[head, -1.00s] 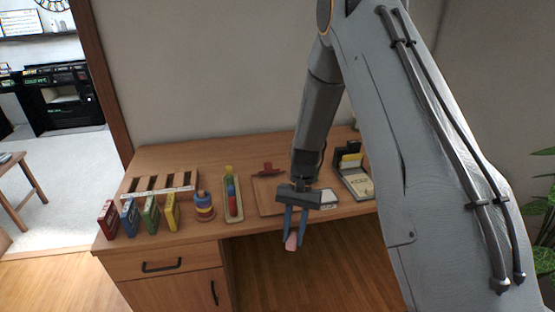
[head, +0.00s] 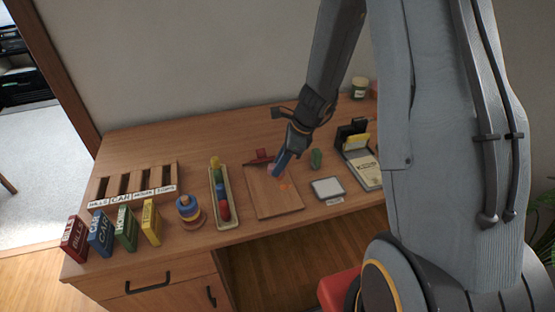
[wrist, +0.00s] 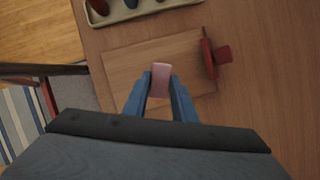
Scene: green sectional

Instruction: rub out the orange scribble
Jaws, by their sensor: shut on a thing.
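A wooden board (head: 275,205) with a red clamp (head: 259,157) at its far edge lies on the desk. A small orange mark (head: 283,186), apparently the scribble, shows on the board's right part. My gripper (head: 277,170) is over the board, close to the mark on its far side. In the wrist view its blue fingers are shut on a pink eraser (wrist: 160,80), with the board (wrist: 125,62) beneath and the red clamp (wrist: 215,57) to the right. I cannot tell whether the eraser touches the board.
Left of the board is a tray (head: 233,222) of coloured pieces, then a ring stacker (head: 189,210), several upright books (head: 126,228) and a labelled wooden rack (head: 165,170).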

